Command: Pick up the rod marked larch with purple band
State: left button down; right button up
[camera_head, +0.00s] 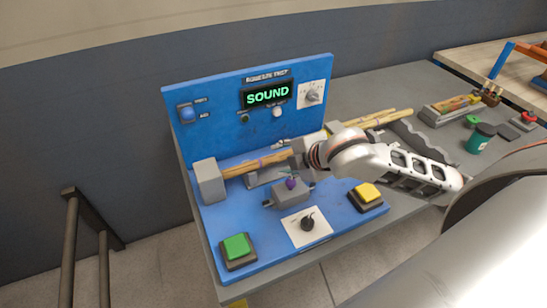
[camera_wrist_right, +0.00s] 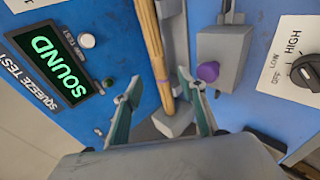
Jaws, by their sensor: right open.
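A larch marking is not legible. My right gripper (camera_head: 288,150) is over the rod's right part and hides that end in the head view. Its fingers (camera_wrist_right: 160,82) are open, one on each side of the rod. My left gripper is not in view.
A lit SOUND display (camera_head: 268,95) stands on the upright panel behind. A purple-topped grey unit (camera_head: 291,192), a dial (camera_head: 307,223), a green button (camera_head: 237,246) and a yellow button (camera_head: 368,193) are in front. More rods (camera_head: 388,118) lie to the right.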

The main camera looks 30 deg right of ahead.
aim_at(272, 160)
jog(key=x, duration=0.6)
jog(key=shift+w+f, duration=0.25)
jog(key=shift+w, duration=0.05)
jog(key=shift+c, duration=0.4)
grip_shut()
